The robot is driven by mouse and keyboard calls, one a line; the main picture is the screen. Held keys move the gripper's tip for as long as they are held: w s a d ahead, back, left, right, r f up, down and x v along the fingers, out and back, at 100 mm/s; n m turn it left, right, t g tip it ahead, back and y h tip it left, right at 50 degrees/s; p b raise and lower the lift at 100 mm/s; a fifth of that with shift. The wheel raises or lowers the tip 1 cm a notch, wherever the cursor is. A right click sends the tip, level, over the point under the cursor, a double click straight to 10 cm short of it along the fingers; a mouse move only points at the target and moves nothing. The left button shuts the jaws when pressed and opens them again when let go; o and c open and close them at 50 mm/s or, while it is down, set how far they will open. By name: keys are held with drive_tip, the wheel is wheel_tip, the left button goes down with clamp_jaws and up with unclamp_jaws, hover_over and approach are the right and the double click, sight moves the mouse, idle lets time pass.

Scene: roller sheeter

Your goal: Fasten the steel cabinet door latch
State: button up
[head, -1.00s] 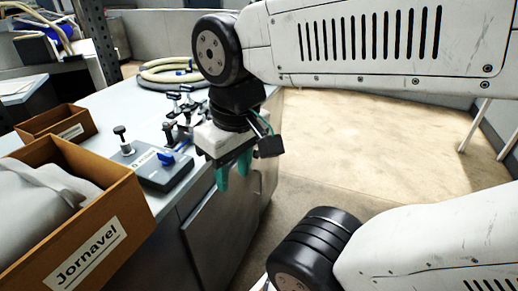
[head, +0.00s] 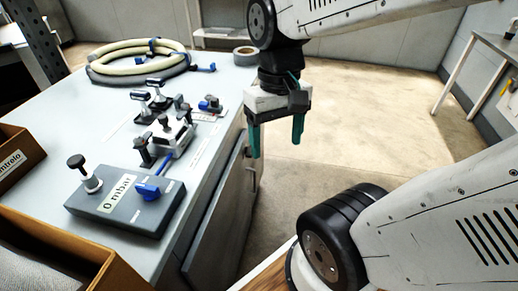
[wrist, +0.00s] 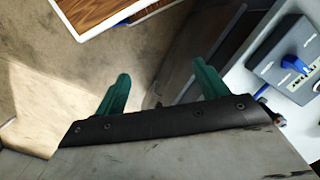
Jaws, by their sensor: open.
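The steel cabinet door (head: 217,222) is a grey panel in the front face under the bench, seen at a steep angle in the head view. Dark cabinet front (wrist: 215,45) also shows beyond the fingers in the wrist view. I cannot clearly make out the latch or its state; small fittings near the front's far end are partly behind a finger. My gripper (head: 276,140) has two teal fingers, spread apart and empty, pointing down beside the cabinet front, over the floor. In the wrist view its fingers (wrist: 163,83) also stand apart with nothing between them.
The bench top (head: 105,130) carries a grey 0 mbar box (head: 120,203) with a blue lever, a valve assembly (head: 170,135), a coiled hose (head: 140,58) and tape (head: 243,57). Cardboard boxes (head: 45,245) stand at left. Open floor (head: 360,95) lies to the right.

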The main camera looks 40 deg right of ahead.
drive_tip(key=w+d+f+m+g+y, duration=0.3)
drive_tip(key=w+f+m+y, duration=0.25)
drive_tip(key=f, duration=0.35)
drive_tip(key=m+t+y, duration=0.5)
drive_tip(key=m+t, duration=1.3)
drive_tip(key=m, duration=0.2)
approach(249, 151)
drive_tip(key=x, duration=0.7)
drive_tip(key=shift+w+m, duration=0.35)
drive_tip(key=shift+w, duration=0.1)
drive_tip(key=shift+a, duration=0.1)
drive_tip(key=shift+c, duration=0.3)
drive_tip(key=c, duration=0.9)
